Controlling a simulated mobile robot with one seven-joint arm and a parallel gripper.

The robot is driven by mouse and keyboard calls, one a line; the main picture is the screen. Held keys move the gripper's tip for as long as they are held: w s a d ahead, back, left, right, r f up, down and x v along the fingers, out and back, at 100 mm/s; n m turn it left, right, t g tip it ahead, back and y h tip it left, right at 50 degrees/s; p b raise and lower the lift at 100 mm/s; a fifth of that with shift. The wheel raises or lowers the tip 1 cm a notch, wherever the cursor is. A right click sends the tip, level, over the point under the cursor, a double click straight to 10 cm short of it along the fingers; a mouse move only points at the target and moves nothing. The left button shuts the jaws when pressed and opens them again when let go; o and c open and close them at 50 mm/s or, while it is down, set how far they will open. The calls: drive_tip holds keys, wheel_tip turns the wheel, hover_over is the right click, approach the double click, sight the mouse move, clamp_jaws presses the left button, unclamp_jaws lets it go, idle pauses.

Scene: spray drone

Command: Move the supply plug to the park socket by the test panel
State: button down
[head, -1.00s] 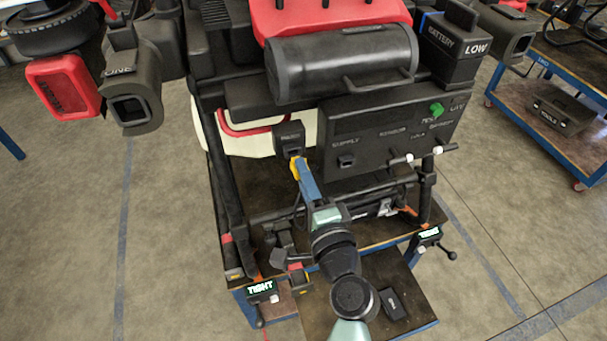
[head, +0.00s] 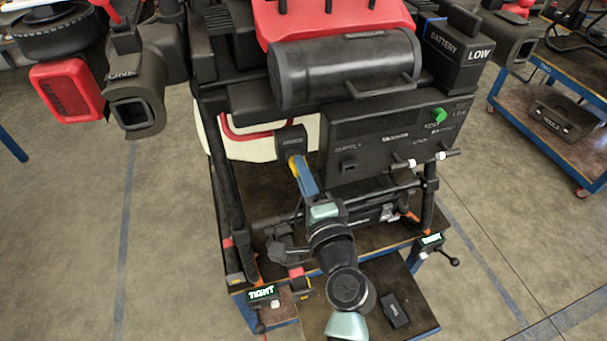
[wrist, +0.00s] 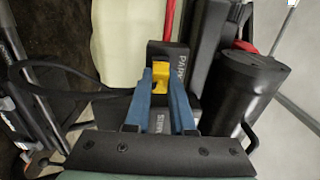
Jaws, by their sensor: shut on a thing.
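The supply plug shows as a yellow piece (head: 292,162) at the tip of my gripper, and also in the wrist view (wrist: 159,78). My gripper (head: 299,168) has its blue fingers shut on it. The fingers also flank it in the wrist view (wrist: 160,82). The plug is up against the face of the dark park socket block (head: 291,139), left of the test panel (head: 390,130). The block with its PARK lettering shows just beyond the plug in the wrist view (wrist: 167,53). How deep the plug sits is hidden. The supply socket (head: 348,167) on the panel looks empty.
A black cable (wrist: 60,66) loops left of my gripper in the wrist view. A black cylindrical tank (head: 343,72) hangs above, and the frame's left leg (head: 228,200) stands beside the arm. White-tipped switches (head: 411,163) stick out from the panel's lower right.

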drive_tip(key=shift+w+a, duration=0.1)
drive_tip(key=shift+w, duration=0.1)
drive_tip(key=c, duration=0.7)
unclamp_jaws()
drive_tip(key=b+v, duration=0.3)
drive_tip(key=v, duration=0.9)
drive_tip(key=shift+s, duration=0.4)
drive_tip(key=shift+r, duration=0.1)
